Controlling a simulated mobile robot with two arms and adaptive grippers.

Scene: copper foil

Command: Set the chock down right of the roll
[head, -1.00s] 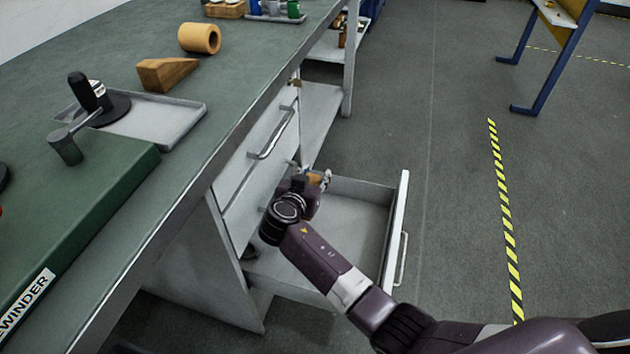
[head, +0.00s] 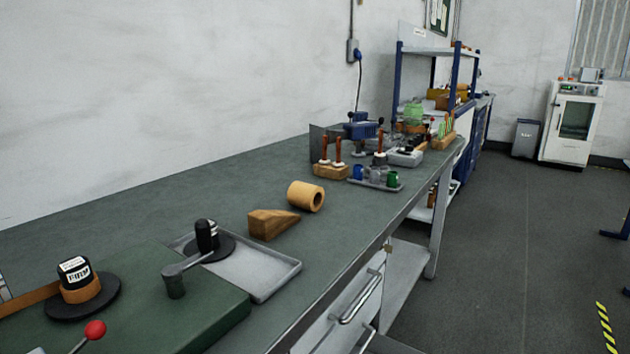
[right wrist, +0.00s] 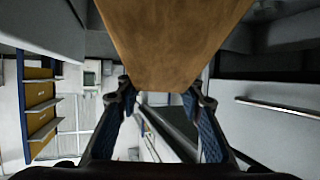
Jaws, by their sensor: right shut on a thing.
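In the right wrist view a brown wooden chock (right wrist: 175,40) fills the upper middle, narrowing toward the jaws. My right gripper (right wrist: 158,92) is shut on its lower end, one finger on each side. The tan hollow roll (head: 306,196) lies on its side on the green bench, its open end facing right. A second wooden wedge (head: 272,223) lies on the bench just left of and nearer than the roll. Neither of my grippers shows in the head view.
A small grey tray (head: 376,184) with coloured cups stands right of the roll, with a wooden tool block (head: 330,171) behind. A larger grey tray (head: 262,285) and a green rewinder base (head: 175,320) are nearer. Some bare bench lies between roll and cup tray.

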